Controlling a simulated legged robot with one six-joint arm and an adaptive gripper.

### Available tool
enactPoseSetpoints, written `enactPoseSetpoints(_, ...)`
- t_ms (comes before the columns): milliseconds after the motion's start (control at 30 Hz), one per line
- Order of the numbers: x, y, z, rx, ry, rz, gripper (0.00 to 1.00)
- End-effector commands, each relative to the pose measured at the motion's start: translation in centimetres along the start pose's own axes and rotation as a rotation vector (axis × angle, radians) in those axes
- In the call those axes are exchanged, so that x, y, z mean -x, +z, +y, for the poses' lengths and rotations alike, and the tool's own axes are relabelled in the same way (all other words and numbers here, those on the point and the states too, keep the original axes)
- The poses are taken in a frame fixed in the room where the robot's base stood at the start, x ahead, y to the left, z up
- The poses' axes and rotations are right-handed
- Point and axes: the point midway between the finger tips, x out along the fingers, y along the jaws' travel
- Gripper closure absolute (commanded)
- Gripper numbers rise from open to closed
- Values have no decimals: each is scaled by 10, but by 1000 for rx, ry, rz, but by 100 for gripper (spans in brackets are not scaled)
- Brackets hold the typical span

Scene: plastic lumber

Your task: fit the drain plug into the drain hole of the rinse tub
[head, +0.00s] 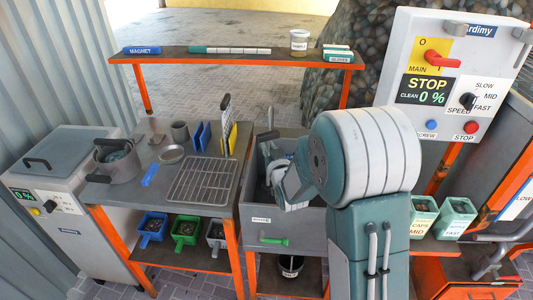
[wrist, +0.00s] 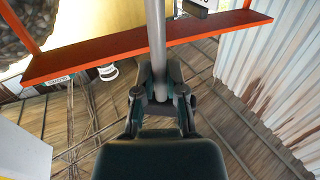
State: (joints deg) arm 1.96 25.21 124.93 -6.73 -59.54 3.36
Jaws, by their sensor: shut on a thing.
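The rinse tub appears to be the grey basin (head: 270,222) in the middle of the head view, with a green handle on its front. My arm covers its right side, and the drain hole is hidden. My gripper (head: 267,146) is over the back left part of the tub. In the wrist view my gripper (wrist: 160,92) is shut on a smooth grey rod (wrist: 157,35). The rod runs out of the top of that view, so its far end is hidden. I cannot tell for certain whether it is the drain plug's stem; no separate plug shows.
Left of the tub, a bench holds a wire rack (head: 203,180), a pot (head: 115,160) and blue and yellow holders. A raised shelf (head: 235,56) with an orange frame stands behind. A control panel (head: 440,85) stands at right, above green bins (head: 455,215).

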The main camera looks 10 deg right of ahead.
Motion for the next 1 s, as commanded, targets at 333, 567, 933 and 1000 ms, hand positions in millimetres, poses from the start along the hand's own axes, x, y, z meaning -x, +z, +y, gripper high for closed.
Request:
enactPoseSetpoints(333,0,-26,-1,0,-1,4,100)
enactPoseSetpoints(567,0,-41,0,0,-1,4,100)
enactPoseSetpoints(933,0,-66,-1,1,-1,3,100)
enactPoseSetpoints(1000,0,-71,-1,1,-1,4,100)
